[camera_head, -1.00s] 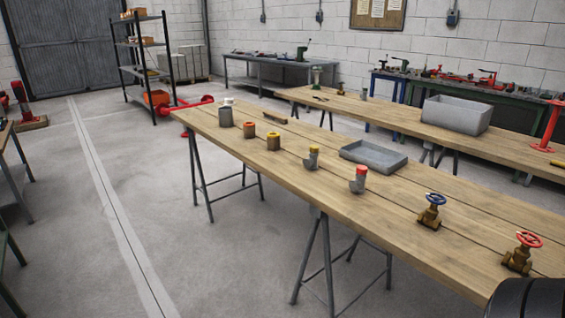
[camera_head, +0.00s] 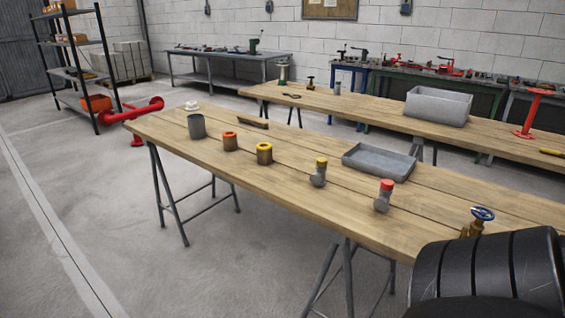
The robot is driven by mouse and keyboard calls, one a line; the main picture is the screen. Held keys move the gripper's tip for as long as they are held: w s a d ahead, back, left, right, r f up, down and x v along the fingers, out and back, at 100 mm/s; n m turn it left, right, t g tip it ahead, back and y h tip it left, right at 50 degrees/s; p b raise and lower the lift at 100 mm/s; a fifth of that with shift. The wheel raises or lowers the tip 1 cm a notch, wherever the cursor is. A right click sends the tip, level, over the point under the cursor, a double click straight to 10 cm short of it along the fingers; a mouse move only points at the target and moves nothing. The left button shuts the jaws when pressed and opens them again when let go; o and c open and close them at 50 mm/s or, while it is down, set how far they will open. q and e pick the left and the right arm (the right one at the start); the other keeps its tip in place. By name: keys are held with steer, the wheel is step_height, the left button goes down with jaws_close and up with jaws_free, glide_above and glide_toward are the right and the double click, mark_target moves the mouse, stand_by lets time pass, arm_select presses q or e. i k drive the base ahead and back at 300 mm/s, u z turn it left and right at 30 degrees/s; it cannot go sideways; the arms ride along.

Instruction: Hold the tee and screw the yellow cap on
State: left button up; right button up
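On the near wooden table (camera_head: 290,205), a small grey fitting with a yellow top (camera_head: 319,173) stands upright in the middle. I cannot tell whether it is the tee or whether the yellow part is a separate cap. A similar grey fitting with a red top (camera_head: 383,197) stands to its right. To the left are a brown cylinder with a yellow ring on top (camera_head: 264,154) and one with an orange-red ring (camera_head: 230,142). Neither of my grippers shows in the head view.
A grey cylinder (camera_head: 196,127) and a white piece (camera_head: 191,106) stand at the table's left end. A shallow grey tray (camera_head: 378,163) lies behind the fittings. A blue-wheeled valve (camera_head: 482,214) is at the right. A second table behind carries a grey bin (camera_head: 438,107). Open floor lies left.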

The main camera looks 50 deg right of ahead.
mark_target(318, 179)
steer(key=i, duration=2.65)
steer(key=z, duration=2.9)
